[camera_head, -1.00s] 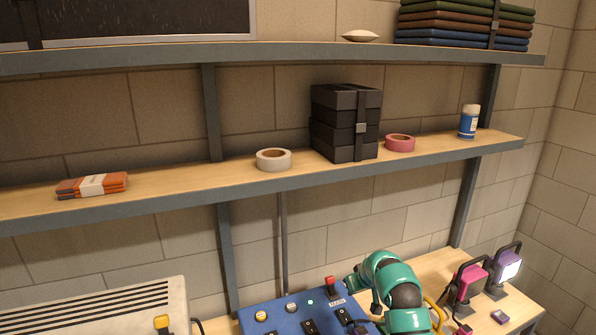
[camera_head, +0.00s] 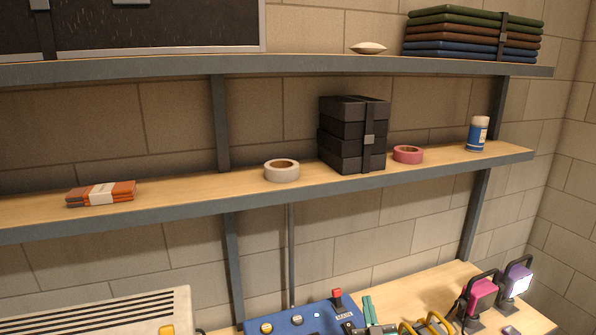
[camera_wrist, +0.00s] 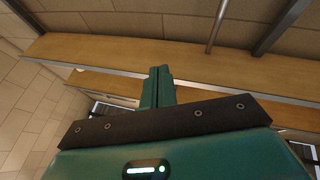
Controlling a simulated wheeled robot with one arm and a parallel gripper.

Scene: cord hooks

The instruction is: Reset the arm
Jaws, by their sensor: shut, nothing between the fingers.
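My gripper (camera_wrist: 158,84) shows in the wrist view as two green fingers pressed together, with nothing between them. A wooden shelf or table surface lies beyond the fingertips. In the head view only a small green part of my arm (camera_head: 369,311) shows at the bottom edge, in front of the workbench. The rest of the arm is out of that view. I cannot tell from the head view where the fingertips are.
A blue panel (camera_head: 300,321) with buttons and a beige vented box (camera_head: 110,312) stand low. The middle shelf (camera_head: 225,190) holds black boxes (camera_head: 350,135), tape rolls, an orange pack and a blue-white bottle (camera_head: 478,134).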

